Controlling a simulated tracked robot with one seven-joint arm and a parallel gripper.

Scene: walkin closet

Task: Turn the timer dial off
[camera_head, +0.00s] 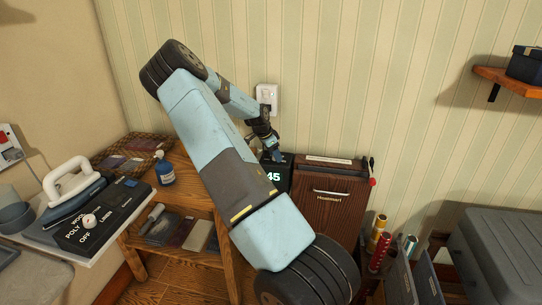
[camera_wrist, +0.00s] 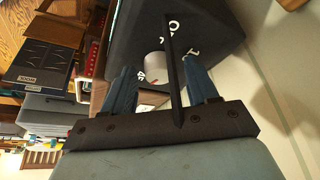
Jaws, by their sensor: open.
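The timer is a black box with a white "45" (camera_head: 273,176), low against the striped wall. My gripper (camera_head: 276,154) is just above it, with a blue finger close to its top; I cannot tell in this view whether they touch. In the wrist view the dark box (camera_wrist: 205,38) carries partly hidden white lettering. A pale grey dial (camera_wrist: 154,66) shows between the two blue fingers of my gripper (camera_wrist: 161,84), which are open and apart. A thin dark bar crosses in front of the box. The dial's pointer and exact setting cannot be read.
A brown wooden cabinet (camera_head: 328,197) stands right beside the timer. A white wall outlet (camera_head: 267,96) is behind my arm. A blue bottle (camera_head: 164,170) and a black control box with a dial (camera_head: 89,220) and iron are at left. Grey bins are at right.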

